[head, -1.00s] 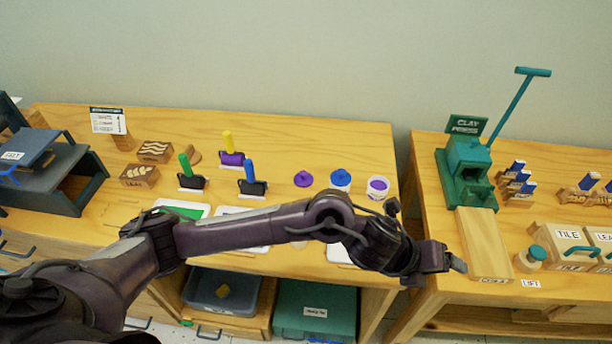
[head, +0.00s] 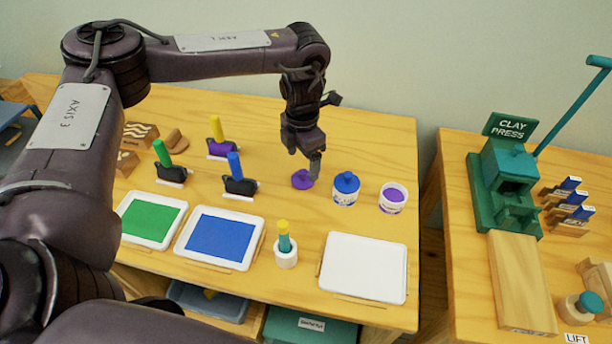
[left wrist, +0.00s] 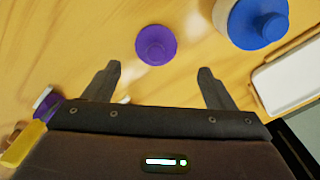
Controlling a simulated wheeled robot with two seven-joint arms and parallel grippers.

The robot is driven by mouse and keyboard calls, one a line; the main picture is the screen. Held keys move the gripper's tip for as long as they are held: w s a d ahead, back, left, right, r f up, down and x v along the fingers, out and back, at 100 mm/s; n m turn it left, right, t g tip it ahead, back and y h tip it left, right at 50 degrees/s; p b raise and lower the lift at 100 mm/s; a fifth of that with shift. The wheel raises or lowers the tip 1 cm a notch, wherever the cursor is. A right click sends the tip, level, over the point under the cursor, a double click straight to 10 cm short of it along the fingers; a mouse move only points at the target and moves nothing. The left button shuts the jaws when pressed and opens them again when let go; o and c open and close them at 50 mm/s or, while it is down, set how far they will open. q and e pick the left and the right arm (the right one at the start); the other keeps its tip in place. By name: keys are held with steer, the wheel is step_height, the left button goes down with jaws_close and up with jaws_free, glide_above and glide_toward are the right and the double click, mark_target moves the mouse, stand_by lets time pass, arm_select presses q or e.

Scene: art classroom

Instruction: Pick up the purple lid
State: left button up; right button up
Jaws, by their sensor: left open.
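The purple lid (head: 302,180) lies on the wooden table, left of a jar with a blue lid (head: 346,188). It is a round disc with a knob, and it also shows in the left wrist view (left wrist: 156,45). My left gripper (head: 315,165) is above the table, pointing down close to the lid. In the left wrist view its two fingers (left wrist: 160,85) are apart with nothing between them, and the lid is just beyond the fingertips. An open jar with purple paint (head: 393,198) stands to the right. My right gripper is not in view.
Rollers with yellow, green and blue handles (head: 236,177) stand left of the lid. Green and blue trays (head: 258,262), a white tray (head: 364,268) and a small cup (head: 286,256) lie in front. A clay press (head: 505,185) stands on the right table.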

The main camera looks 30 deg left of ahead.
mark_target(303, 172)
arm_select(q)
steer(key=f, duration=0.4)
steer(key=f+p, duration=0.1)
steer(key=f, duration=0.1)
steer(key=shift+w+a, duration=0.2)
steer(key=shift+w, duration=0.15)
steer(key=c, duration=1)
